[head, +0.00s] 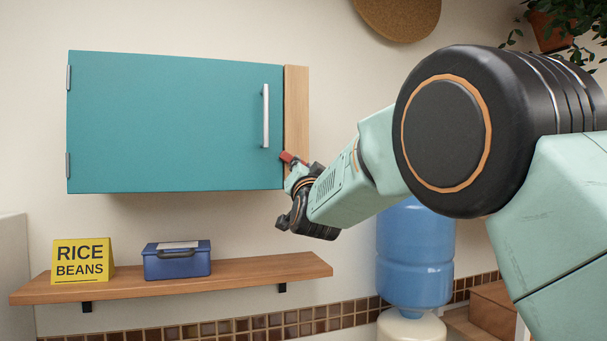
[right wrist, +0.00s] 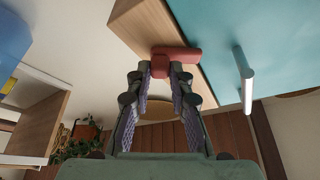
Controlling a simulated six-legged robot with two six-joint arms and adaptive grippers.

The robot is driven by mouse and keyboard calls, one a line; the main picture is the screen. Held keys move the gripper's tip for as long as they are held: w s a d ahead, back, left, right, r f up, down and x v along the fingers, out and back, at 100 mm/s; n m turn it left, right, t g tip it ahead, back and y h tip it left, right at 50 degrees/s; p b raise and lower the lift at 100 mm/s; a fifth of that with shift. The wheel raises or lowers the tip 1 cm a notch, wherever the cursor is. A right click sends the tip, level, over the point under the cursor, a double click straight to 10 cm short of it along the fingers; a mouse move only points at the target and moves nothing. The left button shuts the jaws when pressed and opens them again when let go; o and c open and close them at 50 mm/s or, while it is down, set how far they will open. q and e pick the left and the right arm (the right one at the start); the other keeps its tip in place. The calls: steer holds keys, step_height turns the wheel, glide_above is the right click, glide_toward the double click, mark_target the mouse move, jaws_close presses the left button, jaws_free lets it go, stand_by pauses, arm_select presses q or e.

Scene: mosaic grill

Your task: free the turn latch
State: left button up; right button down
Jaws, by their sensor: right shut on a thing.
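The teal cabinet door (head: 170,120) is closed, with a pale upright handle (head: 265,116) near its right edge; both also show in the right wrist view, the door (right wrist: 215,25) and the handle (right wrist: 243,80). The red turn latch (head: 287,157) sits low on the wooden strip (head: 297,110) beside the door. In the right wrist view the latch (right wrist: 180,53) lies crosswise, its right end seeming to overlap the door's edge. My right gripper (right wrist: 160,72) is shut on the latch's near part, between its fingertips. In the head view my right gripper (head: 295,168) partly hides the latch. My left gripper is out of view.
Below the cabinet, a wooden shelf (head: 225,273) holds a yellow rice and beans sign (head: 82,262) and a blue box (head: 178,263). A blue water bottle (head: 414,255) stands under my right arm. A potted plant (head: 550,30) hangs at upper right. Space before the door is clear.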

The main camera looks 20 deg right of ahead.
steer(key=shift+a+r+m+g+h+p, duration=0.1)
steer(key=shift+m+g+h+p, duration=0.45)
steer(key=shift+m, duration=1.6)
steer(key=shift+a+r+m+g+h+p, duration=0.2)
steer(key=shift+m+g+p, duration=0.6)
steer(key=shift+m, duration=1.3)
steer(key=shift+d+m+g+h+p, duration=0.1)
steer(key=shift+m+g+h+p, duration=0.55)
steer(key=shift+m, duration=1.5)
steer(key=shift+m+g, duration=0.3)
steer(key=c, duration=1.2)
jaws_free()
